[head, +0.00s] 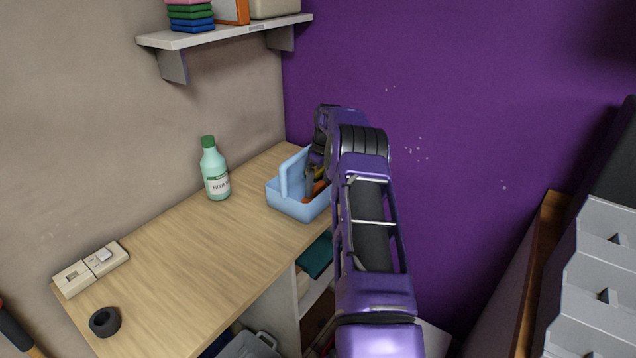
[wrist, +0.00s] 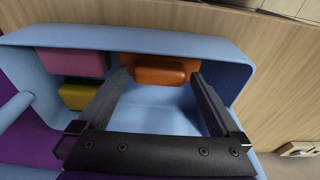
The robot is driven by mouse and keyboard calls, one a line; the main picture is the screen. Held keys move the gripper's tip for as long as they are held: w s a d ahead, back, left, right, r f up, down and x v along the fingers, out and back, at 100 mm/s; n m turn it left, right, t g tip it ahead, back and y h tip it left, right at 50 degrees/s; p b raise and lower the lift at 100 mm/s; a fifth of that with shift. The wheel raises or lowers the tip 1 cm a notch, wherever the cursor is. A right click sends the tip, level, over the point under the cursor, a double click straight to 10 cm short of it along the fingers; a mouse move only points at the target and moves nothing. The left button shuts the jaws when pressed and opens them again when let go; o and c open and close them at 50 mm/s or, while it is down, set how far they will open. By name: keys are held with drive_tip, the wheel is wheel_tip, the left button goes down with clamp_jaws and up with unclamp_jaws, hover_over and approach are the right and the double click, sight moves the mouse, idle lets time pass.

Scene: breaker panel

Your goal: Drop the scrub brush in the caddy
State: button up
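The light blue caddy (head: 290,207) stands on the wooden desk near the purple wall. Its wall also shows in the wrist view (wrist: 215,48). My gripper (wrist: 161,76) reaches down into the caddy, its two dark fingers spread wide. An orange-brown block-shaped thing (wrist: 160,72), seemingly the scrub brush, lies between and beyond the fingertips, against the caddy's inner wall. Slim gaps seem to show beside its near part. In the head view, an orange piece (head: 319,187) shows inside the caddy; my arm hides much of the gripper.
A pink block (wrist: 75,62) and a yellow block (wrist: 77,96) are also in the caddy. On the desk are a green-capped bottle (head: 214,172), a black tape roll (head: 104,321) and a beige switch box (head: 91,270). A shelf (head: 225,32) hangs above. The desk's middle is clear.

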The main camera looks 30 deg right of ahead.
wheel_tip(320, 180, up, 12)
drive_tip(key=s, duration=0.1)
drive_tip(key=shift+s+d, duration=0.35)
drive_tip(key=shift+r+p, duration=0.1)
drive_tip(key=shift+p, duration=0.2)
